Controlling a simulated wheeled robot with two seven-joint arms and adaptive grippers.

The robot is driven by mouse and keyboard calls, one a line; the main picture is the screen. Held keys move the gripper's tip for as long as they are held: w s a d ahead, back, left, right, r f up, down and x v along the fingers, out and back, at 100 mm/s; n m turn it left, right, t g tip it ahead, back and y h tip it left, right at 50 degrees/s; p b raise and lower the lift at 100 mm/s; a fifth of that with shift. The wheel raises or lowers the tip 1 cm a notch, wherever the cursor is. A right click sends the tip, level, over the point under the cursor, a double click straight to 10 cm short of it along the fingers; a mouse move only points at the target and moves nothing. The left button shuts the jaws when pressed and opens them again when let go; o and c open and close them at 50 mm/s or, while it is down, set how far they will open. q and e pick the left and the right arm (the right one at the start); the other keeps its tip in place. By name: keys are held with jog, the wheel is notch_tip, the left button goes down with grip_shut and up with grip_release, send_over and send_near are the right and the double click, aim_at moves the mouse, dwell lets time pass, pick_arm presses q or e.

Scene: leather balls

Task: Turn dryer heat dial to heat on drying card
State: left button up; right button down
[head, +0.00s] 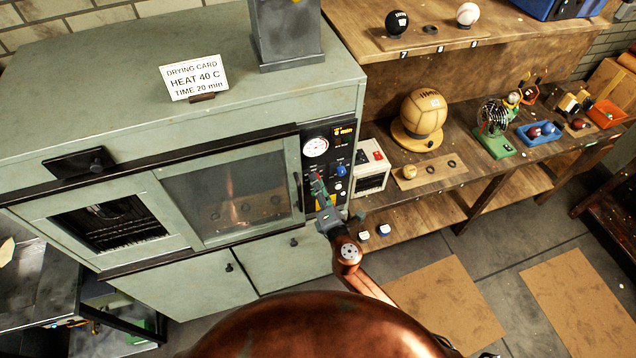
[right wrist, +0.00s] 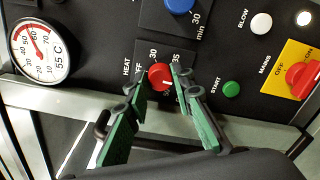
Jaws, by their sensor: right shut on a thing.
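The drying card (head: 195,78) stands on top of the grey-green dryer (head: 110,75) and reads HEAT 40 C, TIME 20 min. The red heat dial (right wrist: 160,77) is on the dryer's black control panel (head: 329,150), with HEAT, OFF, 30 and 35 printed around it. My right gripper (right wrist: 157,82) is shut on this dial, one green-backed finger on each side. In the head view the right gripper (head: 318,186) reaches the panel from below. The fingers hide part of the scale, and I cannot tell the dial's setting. My left gripper is not in view.
Close to the heat dial are a blue minute dial (right wrist: 178,5), a green START button (right wrist: 231,88), a white BLOW button (right wrist: 261,23) and a red mains switch (right wrist: 302,78). A round gauge (right wrist: 41,50) is at left. A bench with a tan ball (head: 424,110) stands right of the dryer.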

dwell(0.4)
jog(key=c, duration=2)
grip_release()
jog(key=shift+o, duration=0.2)
jog(key=v, duration=1.2)
